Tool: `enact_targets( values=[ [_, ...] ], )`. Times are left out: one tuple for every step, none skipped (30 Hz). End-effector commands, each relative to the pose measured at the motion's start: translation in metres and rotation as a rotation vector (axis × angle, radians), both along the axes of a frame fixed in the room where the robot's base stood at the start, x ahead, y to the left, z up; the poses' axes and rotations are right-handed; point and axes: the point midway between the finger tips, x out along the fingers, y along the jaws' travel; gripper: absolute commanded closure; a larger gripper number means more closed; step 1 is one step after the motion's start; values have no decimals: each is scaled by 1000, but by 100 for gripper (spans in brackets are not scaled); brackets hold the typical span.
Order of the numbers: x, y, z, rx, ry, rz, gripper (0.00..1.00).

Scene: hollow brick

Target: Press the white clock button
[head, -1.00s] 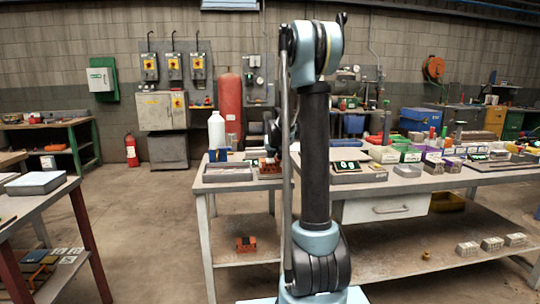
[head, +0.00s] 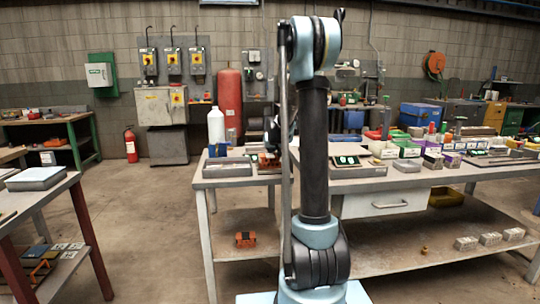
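A small dark device with a pale green-white display (head: 347,161) lies on the workbench just right of my arm and may be the clock. Its button is too small to make out. My arm stands upright in the middle of the head view and hides part of the bench. My gripper (head: 271,134) shows only as a dark shape left of the arm, above the bench and left of the device. It is partly hidden behind the arm, and its fingers cannot be made out.
The workbench (head: 375,185) carries a white bottle (head: 216,127), a grey tray (head: 227,168) and, at right, several small bins and boxes. An orange box (head: 245,239) sits on its lower shelf. Another table (head: 60,190) stands at left. The floor between them is clear.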

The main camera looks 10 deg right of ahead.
Motion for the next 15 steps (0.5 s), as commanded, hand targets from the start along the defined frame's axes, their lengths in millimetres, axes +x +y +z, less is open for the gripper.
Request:
enact_targets(
  values=[
    [-1, 0, 6, 0, 0, 0, 100],
    [-2, 0, 11, 0, -1, 0, 100],
    [-3, 0, 18, 0, -1, 0, 100],
    [-4, 0, 23, 0, -2, 0, 100],
    [-4, 0, 28, 0, -3, 0, 100],
    [-5, 0, 36, 0, -4, 0, 100],
    [-7, 0, 40, 0, -4, 0, 100],
    [-11, 0, 42, 0, -4, 0, 100],
    [-15, 0, 46, 0, -4, 0, 100],
    [-18, 0, 49, 0, -4, 0, 100],
    [-21, 0, 51, 0, -5, 0, 100],
    [-25, 0, 55, 0, -5, 0, 100],
    [-28, 0, 58, 0, -5, 0, 100],
    [-31, 0, 61, 0, -5, 0, 100],
    [-35, 0, 65, 0, -5, 0, 100]
  ],
)
